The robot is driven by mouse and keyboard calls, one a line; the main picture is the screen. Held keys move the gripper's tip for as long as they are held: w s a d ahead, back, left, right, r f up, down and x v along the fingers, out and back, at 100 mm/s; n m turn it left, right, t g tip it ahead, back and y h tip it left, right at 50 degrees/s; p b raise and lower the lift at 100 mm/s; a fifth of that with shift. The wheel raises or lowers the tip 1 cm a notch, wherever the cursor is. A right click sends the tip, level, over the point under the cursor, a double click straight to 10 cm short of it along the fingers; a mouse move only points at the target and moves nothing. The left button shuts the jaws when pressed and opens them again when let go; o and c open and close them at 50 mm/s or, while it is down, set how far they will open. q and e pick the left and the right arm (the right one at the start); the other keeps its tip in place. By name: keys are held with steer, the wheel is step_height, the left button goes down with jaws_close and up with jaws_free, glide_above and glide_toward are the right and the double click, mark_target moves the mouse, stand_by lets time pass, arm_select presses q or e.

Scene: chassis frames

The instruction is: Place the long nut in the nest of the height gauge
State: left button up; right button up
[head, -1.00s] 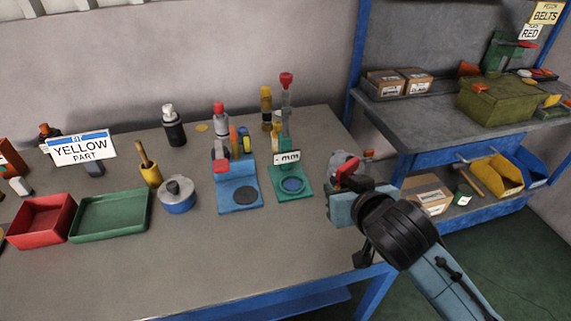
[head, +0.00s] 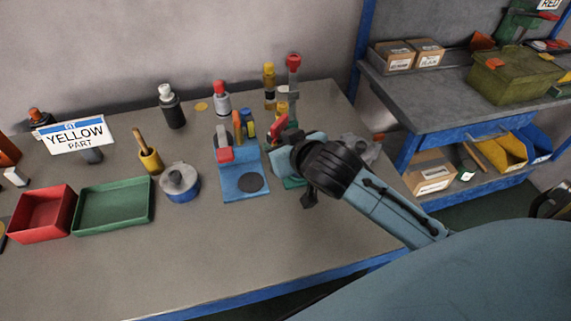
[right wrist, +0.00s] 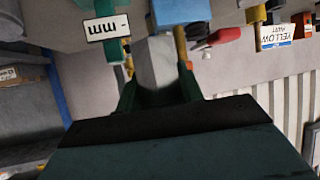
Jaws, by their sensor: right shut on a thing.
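The height gauge is the green stand with a grey column (head: 293,92) and red top at the back right of the table in the head view. Its mm display (right wrist: 105,27) shows in the right wrist view. My right arm covers most of its green base and the nest. My right gripper (head: 283,138) is in front of the gauge, above the base. In the right wrist view it (right wrist: 158,85) is shut on a grey, straight-sided piece, which looks like the long nut (right wrist: 156,62). The nut is hidden in the head view. My left gripper is out of view.
A blue stand (head: 232,186) with a dark disc is just left of the gripper. Left of it are a grey-lidded blue pot (head: 180,183), a green tray (head: 112,207) and a red tray (head: 41,213). Bottles stand behind. The table's front is clear.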

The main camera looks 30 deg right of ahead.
steer(key=w+d+p, duration=0.3)
steer(key=d+p, duration=0.2)
steer(key=d, duration=0.1)
steer(key=f, duration=0.5)
steer(key=d+f+b, duration=0.1)
steer(key=f, duration=0.1)
steer(key=shift+f, duration=0.15)
step_height(320, 180, down, 4)
steer(key=shift+f+b, duration=0.1)
steer(key=shift+b, duration=0.25)
steer(key=o, duration=1.2)
steer(key=shift+s, duration=0.1)
steer(key=shift+c, duration=0.2)
arm_select(q)
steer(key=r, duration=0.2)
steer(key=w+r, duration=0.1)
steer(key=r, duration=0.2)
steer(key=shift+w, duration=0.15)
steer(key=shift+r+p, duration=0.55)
steer(key=shift+p, duration=0.1)
arm_select(e)
steer(key=v, duration=1.2)
steer(key=shift+d, duration=0.1)
